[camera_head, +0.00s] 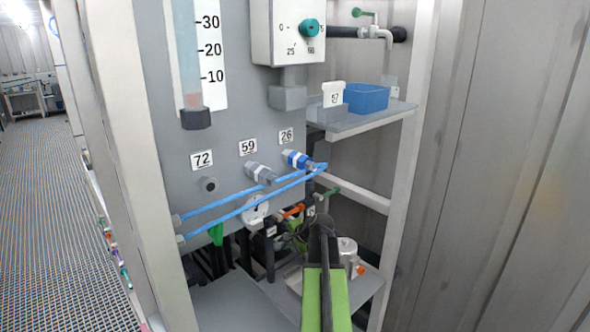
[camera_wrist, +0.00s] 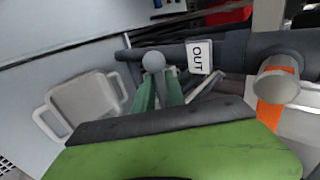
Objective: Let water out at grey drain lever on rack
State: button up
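In the wrist view, a grey ball-ended lever (camera_wrist: 154,62) stands in front of a dark horizontal pipe (camera_wrist: 225,50) with a white tag reading OUT (camera_wrist: 200,57). Two narrow green fingers of my gripper (camera_wrist: 159,92) point towards it, with the grey stem appearing between them. I cannot tell whether they press on it. The wide green body of my gripper fills the bottom of that view. In the head view, my gripper (camera_head: 322,225) reaches low into the rack, among dark pipes and coloured valve levers. Its tips and the grey lever are not clear there.
A pale two-handled container (camera_wrist: 85,105) is left of the fingers. A grey cylinder with an orange part (camera_wrist: 277,82) is at right. Blue tubes (camera_head: 250,200) cross the panel above my arm. A shelf (camera_head: 360,122) holds a blue bin (camera_head: 367,98). A corrugated wall stands at right.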

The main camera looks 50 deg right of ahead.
grip_shut()
jog(key=shift+w+m, duration=0.1)
jog(key=shift+m, duration=0.2)
jog(key=shift+h, duration=0.3)
jog(key=o, duration=0.6)
grip_release()
jog(key=shift+w, duration=0.1)
jog(key=shift+o, duration=0.2)
